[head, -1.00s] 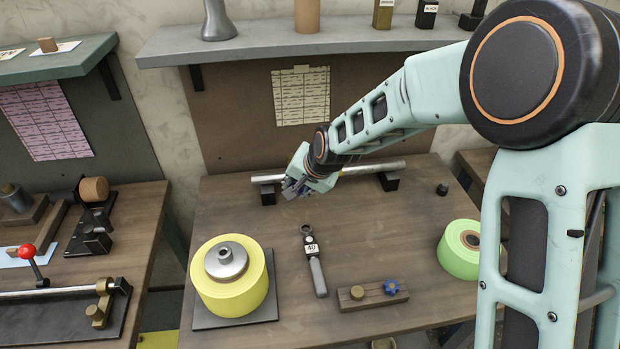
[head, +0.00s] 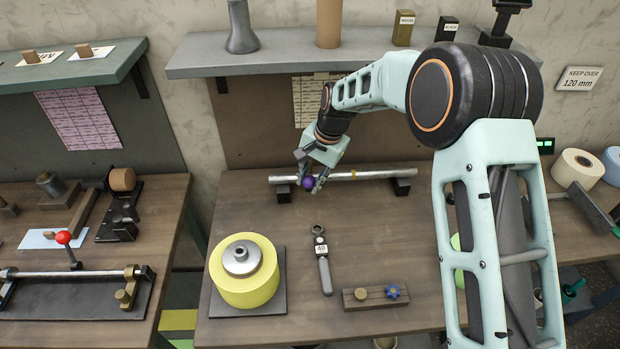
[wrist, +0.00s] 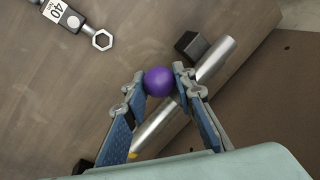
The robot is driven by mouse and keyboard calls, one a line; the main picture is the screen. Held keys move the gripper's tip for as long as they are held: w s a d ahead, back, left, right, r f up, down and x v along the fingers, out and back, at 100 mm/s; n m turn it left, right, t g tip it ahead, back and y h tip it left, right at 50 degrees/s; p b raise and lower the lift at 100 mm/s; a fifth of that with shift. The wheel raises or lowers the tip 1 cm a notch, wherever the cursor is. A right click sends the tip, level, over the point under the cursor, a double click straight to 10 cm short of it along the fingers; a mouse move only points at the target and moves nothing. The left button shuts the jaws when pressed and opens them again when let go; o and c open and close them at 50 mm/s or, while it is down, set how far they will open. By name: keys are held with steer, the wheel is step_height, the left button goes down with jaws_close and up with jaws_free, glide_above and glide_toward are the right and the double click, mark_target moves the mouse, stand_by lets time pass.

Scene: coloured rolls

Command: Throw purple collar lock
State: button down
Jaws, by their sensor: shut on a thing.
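The purple collar lock shows as a round purple ball (head: 308,183), near the left end of the silver shaft (head: 385,174) on the middle bench. In the wrist view the ball (wrist: 158,81) sits between my fingertips, in front of the shaft (wrist: 212,62). My gripper (head: 312,184) is shut on the ball, with a finger on each side (wrist: 159,84). Any lever or base under the ball is hidden, so I cannot tell its tilt. A small yellow band (head: 355,173) is on the shaft, right of my gripper.
A yellow roll (head: 245,285) stands on a dark plate at the front left. A torque wrench (head: 323,262) and a wooden block with a brass knob and blue knob (head: 378,297) lie in front. A grey shelf (head: 300,60) overhangs the back. The bench between shaft and wrench is clear.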

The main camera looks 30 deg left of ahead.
steer(key=c, duration=1.6)
jaws_free()
steer(key=v, duration=1.2)
steer(key=shift+w, duration=0.1)
